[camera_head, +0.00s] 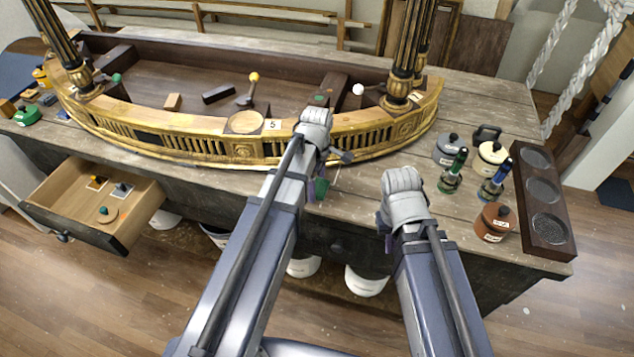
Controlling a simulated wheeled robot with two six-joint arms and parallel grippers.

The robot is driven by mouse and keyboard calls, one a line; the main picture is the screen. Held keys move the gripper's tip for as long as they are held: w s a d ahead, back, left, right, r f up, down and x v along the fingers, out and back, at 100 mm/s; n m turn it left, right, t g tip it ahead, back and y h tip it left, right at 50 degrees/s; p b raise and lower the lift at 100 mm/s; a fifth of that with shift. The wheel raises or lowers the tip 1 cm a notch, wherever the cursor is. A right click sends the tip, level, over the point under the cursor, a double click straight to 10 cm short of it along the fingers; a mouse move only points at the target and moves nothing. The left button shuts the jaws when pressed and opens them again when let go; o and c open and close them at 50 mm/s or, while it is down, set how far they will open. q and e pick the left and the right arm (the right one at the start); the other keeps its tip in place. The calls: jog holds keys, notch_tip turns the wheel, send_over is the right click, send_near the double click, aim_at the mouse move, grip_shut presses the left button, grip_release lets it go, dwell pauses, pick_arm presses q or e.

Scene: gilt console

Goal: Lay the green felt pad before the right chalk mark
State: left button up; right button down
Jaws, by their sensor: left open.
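A small green piece (321,188), perhaps the green felt pad, shows at the table's front edge, just right of my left forearm and partly hidden. My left gripper (331,164) is open beside it, its wrist in front of the gilt console; whether it touches the green piece cannot be told. My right gripper (383,221) is mostly hidden behind its own wrist, over the front edge further right; its jaws cannot be made out. Another small green patch (320,98) lies on a dark block inside the console. I cannot make out the chalk marks clearly.
The gilt curved console (240,150) fills the back of the table. Several jars and bottles stand at the right, including a brown jar (493,223), beside a dark tray with round wells (566,240). An open drawer (135,215) juts out at the left front.

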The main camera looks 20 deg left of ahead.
notch_tip(320, 180, up, 12)
jog(key=p, duration=1.2)
jog(key=shift+r, duration=0.1)
